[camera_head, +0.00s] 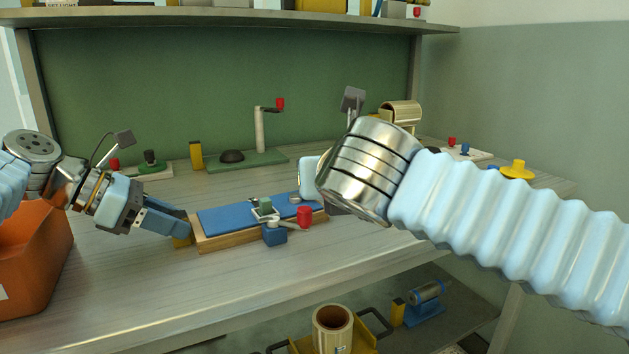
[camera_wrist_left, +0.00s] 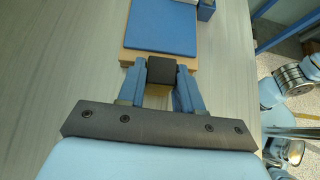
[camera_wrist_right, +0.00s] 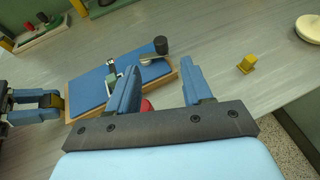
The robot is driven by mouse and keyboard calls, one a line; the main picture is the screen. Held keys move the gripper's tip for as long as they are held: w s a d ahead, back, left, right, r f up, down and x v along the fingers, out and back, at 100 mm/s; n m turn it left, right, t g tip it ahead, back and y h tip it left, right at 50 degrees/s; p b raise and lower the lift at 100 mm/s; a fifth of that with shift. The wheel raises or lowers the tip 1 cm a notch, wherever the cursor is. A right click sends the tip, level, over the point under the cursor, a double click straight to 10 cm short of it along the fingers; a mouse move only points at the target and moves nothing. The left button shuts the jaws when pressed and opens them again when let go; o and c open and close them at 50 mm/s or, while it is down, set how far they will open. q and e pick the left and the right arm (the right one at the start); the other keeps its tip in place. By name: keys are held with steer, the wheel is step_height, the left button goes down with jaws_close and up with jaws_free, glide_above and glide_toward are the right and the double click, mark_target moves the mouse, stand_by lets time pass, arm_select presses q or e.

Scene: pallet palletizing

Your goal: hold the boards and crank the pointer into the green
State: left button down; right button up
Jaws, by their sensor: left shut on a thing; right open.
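A blue board (camera_head: 228,217) lies on a wooden board (camera_head: 240,238) on the workbench. It also shows in the left wrist view (camera_wrist_left: 163,27). My left gripper (camera_wrist_left: 161,80) is shut on a dark-topped block (camera_wrist_left: 162,72) at the boards' left end; in the head view its side looks yellow (camera_head: 182,240). A small device with a green block (camera_head: 265,204) sits on the boards, beside a red crank knob (camera_head: 304,216) and a blue block (camera_head: 275,236). The pointer's reading is too small to tell. My right gripper (camera_wrist_right: 158,88) is open over the right end; its finger partly hides the red knob (camera_wrist_right: 147,105).
An orange bin (camera_head: 35,265) stands at the bench's left. A green base with a post (camera_head: 260,130) stands behind the boards. A yellow block (camera_wrist_right: 247,63) and a pale round object (camera_wrist_right: 309,28) lie right of the boards. The bench in front is clear.

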steer(key=x, duration=1.1)
steer(key=shift+w+f, duration=0.3)
steer(key=shift+f, duration=0.05)
jaws_close()
